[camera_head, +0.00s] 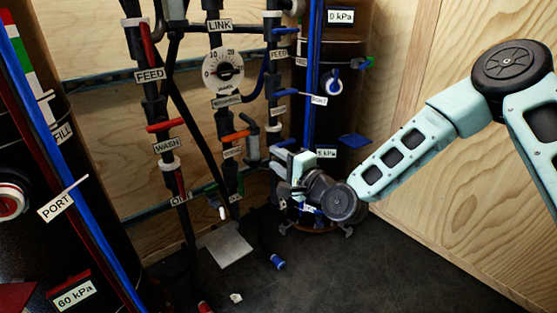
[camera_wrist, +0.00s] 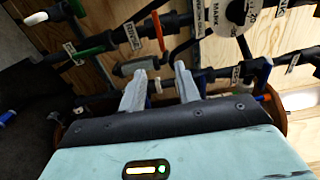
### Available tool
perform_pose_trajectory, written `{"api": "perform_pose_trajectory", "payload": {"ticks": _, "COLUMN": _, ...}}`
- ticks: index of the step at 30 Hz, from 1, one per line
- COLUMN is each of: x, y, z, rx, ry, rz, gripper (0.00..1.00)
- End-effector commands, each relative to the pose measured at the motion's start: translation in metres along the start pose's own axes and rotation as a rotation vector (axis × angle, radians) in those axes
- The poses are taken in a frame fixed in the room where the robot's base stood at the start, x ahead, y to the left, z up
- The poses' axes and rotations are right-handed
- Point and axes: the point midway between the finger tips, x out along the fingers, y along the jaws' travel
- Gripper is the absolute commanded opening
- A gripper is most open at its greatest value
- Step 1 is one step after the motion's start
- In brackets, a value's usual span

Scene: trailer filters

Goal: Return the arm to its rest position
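My arm (camera_head: 400,158) reaches in from the right side of the head view, bent at a dark joint at the upper right. My gripper (camera_head: 284,165) is low beside the pipework, in front of the dark cylinder with the blue pipe. In the wrist view my gripper (camera_wrist: 160,75) shows two pale fingers spread apart, with nothing clearly held between them. A grey cylindrical fitting (camera_wrist: 140,66) lies just beyond the fingertips. I cannot tell whether the fingers touch it.
Labelled pipes with a red valve handle (camera_head: 172,126), an orange handle (camera_head: 234,136) and a round gauge (camera_head: 223,71) stand left of my gripper. A dark tank (camera_head: 110,250) is at the left. A plywood wall (camera_head: 460,190) is at right. The dark floor (camera_head: 380,270) is mostly clear.

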Motion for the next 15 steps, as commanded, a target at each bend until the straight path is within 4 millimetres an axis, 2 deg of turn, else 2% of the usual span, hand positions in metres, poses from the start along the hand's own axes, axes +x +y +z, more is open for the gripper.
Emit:
{"api": "perform_pose_trajectory", "payload": {"ticks": 4, "x": 0.0, "y": 0.0, "z": 0.002, "rx": -0.007, "ry": -0.006, "rz": 0.005, "gripper": 0.33}}
{"api": "perform_pose_trajectory", "payload": {"ticks": 7, "x": -0.002, "y": 0.002, "z": 0.018, "rx": -0.068, "ry": -0.058, "rz": 0.052, "gripper": 0.33}}
{"api": "perform_pose_trajectory", "payload": {"ticks": 11, "x": -0.015, "y": 0.01, "z": 0.058, "rx": -0.258, "ry": -0.207, "rz": 0.198, "gripper": 0.33}}
{"api": "perform_pose_trajectory", "payload": {"ticks": 15, "x": -0.05, "y": 0.024, "z": 0.098, "rx": -0.528, "ry": -0.404, "rz": 0.4, "gripper": 0.33}}
